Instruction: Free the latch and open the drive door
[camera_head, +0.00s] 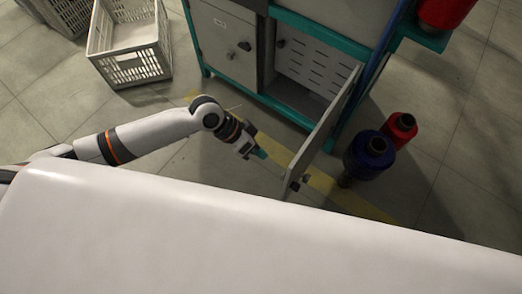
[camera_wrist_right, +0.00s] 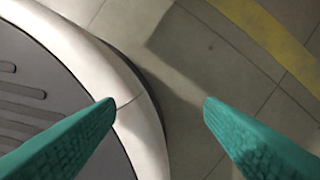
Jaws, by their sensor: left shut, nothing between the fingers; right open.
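The drive door (camera_head: 328,120) stands swung wide open from the teal-framed machine, its free edge pointing towards me. A dark latch knob (camera_head: 304,179) shows at the door's lower free end. Behind it the drive compartment (camera_head: 305,72) is exposed, with a slotted panel inside. My left gripper (camera_head: 261,154) is shut and empty, to the left of the door's free end and apart from it. My right gripper (camera_wrist_right: 160,102) shows only in the right wrist view; its teal fingers are open with nothing between them.
A blue spool (camera_head: 369,155) and a red spool (camera_head: 400,130) stand on the floor right of the door. A grey crate (camera_head: 127,45) stands at the back left. A closed door (camera_head: 224,45) is beside the compartment. Yellow tape (camera_head: 345,197) crosses the floor.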

